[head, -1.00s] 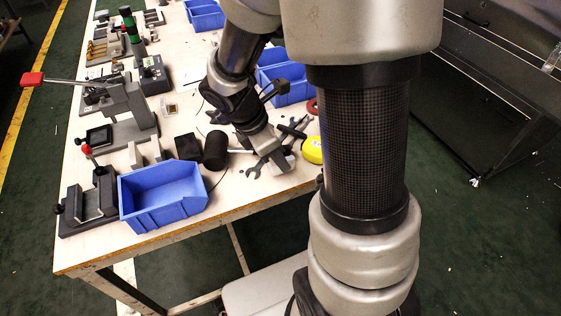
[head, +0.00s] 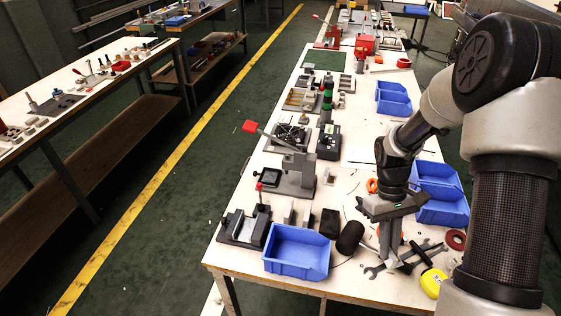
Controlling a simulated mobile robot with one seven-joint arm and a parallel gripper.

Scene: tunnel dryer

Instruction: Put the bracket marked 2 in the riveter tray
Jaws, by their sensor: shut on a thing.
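A lever press, seemingly the riveter (head: 297,170), with a red-ended handle stands to the left. An open blue tray (head: 298,268) stands at the bench's front left corner, looks empty, and may be the riveter tray. Two small upright metal pieces (head: 298,214) stand behind it; their marks are too small to read.
The mallet (head: 350,237) and a black block (head: 330,222) lie between my gripper and the blue tray. Wrenches (head: 378,268), a yellow tape measure (head: 432,283) and a red ring (head: 455,239) lie nearby. More blue bins (head: 443,208) stand at right. A vise-like fixture (head: 243,229) is left of the tray.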

